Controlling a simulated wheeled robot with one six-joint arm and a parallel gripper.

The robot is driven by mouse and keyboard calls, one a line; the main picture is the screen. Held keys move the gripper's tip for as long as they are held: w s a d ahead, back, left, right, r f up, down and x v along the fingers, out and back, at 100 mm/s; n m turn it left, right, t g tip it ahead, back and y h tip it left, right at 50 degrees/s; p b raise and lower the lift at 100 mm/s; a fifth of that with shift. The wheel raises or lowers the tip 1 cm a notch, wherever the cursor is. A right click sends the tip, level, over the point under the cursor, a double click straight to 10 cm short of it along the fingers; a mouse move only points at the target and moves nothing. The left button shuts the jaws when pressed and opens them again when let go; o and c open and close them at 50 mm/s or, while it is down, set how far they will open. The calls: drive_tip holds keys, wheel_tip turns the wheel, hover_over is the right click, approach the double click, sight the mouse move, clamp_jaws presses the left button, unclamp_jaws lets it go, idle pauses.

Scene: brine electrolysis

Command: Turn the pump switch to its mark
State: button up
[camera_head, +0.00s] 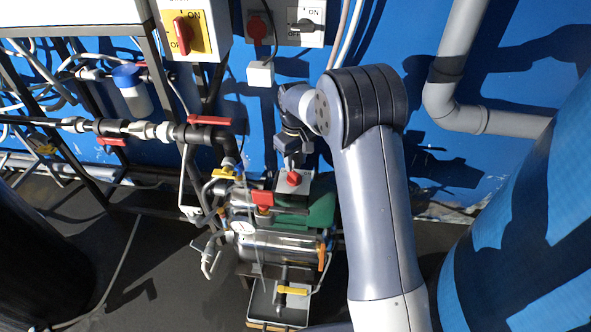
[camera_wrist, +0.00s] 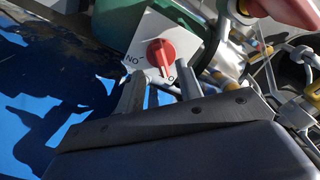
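The pump switch is a red knob (camera_wrist: 160,54) on a pale plate, with "ON" lettering to its left and an "O" mark just below it in the wrist view. Its grip bar runs roughly up and down in that view, with its lower end near the "O". In the head view the red knob (camera_head: 293,179) sits by the green pump motor (camera_head: 322,208). My gripper (camera_wrist: 162,90) is open, with one finger at each side just short of the knob and nothing between them.
A red-handled valve (camera_head: 262,198) and a pressure gauge (camera_head: 243,226) stand close left of the switch. A yellow-handled valve (camera_head: 292,290) is in front. Wall boxes with a red switch (camera_head: 182,36) hang above. Grey pipe (camera_head: 455,70) and a blue tank (camera_head: 530,240) lie to the right.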

sight(295, 174)
drive_tip(key=shift+r, duration=2.3)
wheel_tip(295, 174, down, 10)
drive_tip(key=shift+f, duration=0.5)
drive_tip(key=shift+r, duration=0.1)
